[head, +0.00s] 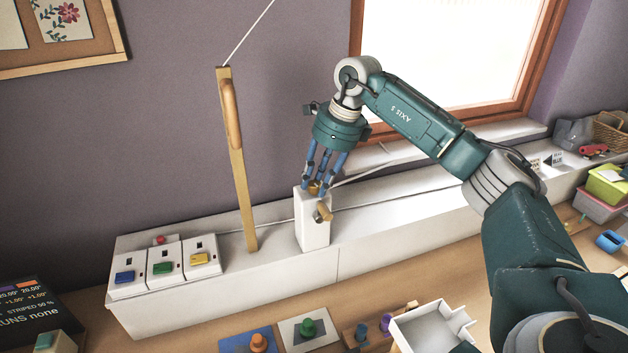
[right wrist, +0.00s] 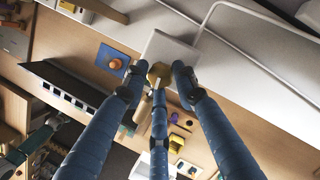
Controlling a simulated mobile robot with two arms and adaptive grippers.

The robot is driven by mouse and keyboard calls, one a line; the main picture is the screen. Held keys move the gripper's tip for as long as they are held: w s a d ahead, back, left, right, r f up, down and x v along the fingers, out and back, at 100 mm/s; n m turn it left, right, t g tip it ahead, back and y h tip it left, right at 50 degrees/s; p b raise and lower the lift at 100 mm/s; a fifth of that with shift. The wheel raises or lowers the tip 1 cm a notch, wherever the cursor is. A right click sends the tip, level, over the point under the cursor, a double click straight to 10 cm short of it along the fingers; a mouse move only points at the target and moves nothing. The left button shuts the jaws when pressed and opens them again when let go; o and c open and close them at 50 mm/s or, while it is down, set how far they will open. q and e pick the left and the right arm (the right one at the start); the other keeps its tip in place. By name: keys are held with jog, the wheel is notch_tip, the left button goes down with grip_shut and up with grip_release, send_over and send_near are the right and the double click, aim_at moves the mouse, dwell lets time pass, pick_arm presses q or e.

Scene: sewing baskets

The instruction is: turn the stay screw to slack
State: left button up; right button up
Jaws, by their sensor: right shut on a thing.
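A white block (head: 312,228) stands upright on the pale ledge below the window. A small brass screw (head: 315,188) sits on its top, and I take it for the stay screw. My right gripper (head: 316,184) comes down from above with its blue fingers closed around the screw. In the right wrist view the screw's brass head (right wrist: 159,74) shows between the fingertips, over the white block (right wrist: 170,48). A wooden peg (head: 324,211) sticks out of the block's front. The screw's turn position cannot be read. My left gripper is not in view.
A wooden upright (head: 244,190) with a handle stands left of the block, a white cord at its top. White switch boxes (head: 164,265) sit further left. A white tray (head: 428,330) and colored knobs are on the table in front. A cord runs along the ledge.

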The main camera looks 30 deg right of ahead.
jog(key=shift+w+d+r+n+p, duration=0.15)
jog(key=shift+n+p, duration=0.25)
jog(key=shift+n, duration=0.4)
jog(key=shift+r+n+p, duration=0.15)
jog(key=shift+n+p, duration=0.2)
jog(key=shift+n, duration=0.05)
jog(key=shift+n+g+y+p, duration=0.3)
jog(key=shift+n+g+p, duration=0.15)
jog(key=shift+n, duration=0.25)
jog(key=shift+w+n+p, duration=0.1)
jog(key=shift+n+p, duration=0.25)
jog(key=shift+n, duration=0.35)
